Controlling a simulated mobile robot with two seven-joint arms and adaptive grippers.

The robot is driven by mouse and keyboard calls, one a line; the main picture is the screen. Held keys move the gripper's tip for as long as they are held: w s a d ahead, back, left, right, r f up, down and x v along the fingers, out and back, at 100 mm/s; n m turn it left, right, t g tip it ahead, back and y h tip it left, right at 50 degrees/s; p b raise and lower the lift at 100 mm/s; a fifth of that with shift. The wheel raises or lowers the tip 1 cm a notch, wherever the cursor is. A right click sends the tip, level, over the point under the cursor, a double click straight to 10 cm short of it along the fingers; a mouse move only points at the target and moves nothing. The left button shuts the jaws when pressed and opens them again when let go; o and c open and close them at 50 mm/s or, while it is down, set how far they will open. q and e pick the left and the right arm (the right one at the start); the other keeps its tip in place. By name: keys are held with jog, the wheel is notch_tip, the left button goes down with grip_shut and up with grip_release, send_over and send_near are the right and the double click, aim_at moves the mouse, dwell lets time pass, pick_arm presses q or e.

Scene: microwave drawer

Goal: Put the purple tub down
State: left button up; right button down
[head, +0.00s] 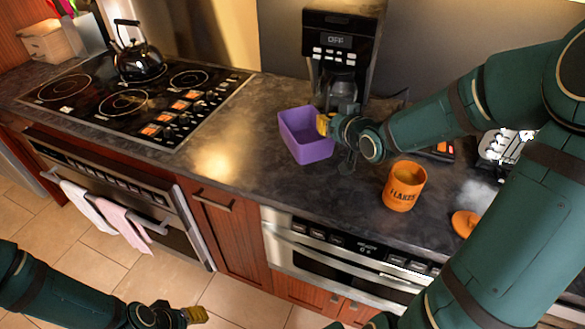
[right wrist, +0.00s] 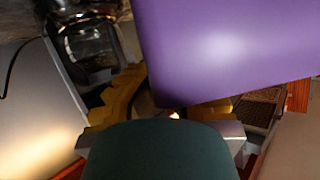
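The purple tub (head: 308,150) is at the counter, in front of the coffee maker; it looks upright, and I cannot tell whether its base touches the counter. My right gripper (head: 324,125) is at the tub's right rim, with a yellow fingertip at the wall. In the right wrist view the tub (right wrist: 235,50) fills the upper right and hides part of one yellow finger; the gripper (right wrist: 165,100) appears shut on the tub's wall. My left gripper (head: 192,315) is low over the floor, away from the counter; its finger gap is unclear.
A coffee maker (head: 340,45) stands behind the tub. An orange canister (head: 405,187) stands to its right, with an orange lid (head: 465,222) further right. The cooktop (head: 135,100) with a black kettle (head: 138,62) is left. Bare counter (head: 225,150) lies left of the tub.

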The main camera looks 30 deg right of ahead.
aim_at(306, 135)
jog(key=shift+w+f, duration=0.1)
jog(key=shift+f, duration=0.25)
jog(key=shift+f+b, duration=1.6)
jog(key=shift+f, duration=3.05)
jog(key=shift+f, duration=0.1)
jog(key=c, duration=1.7)
grip_release()
jog(key=shift+f, duration=0.1)
jog(key=o, duration=0.6)
jog(key=shift+c, duration=0.2)
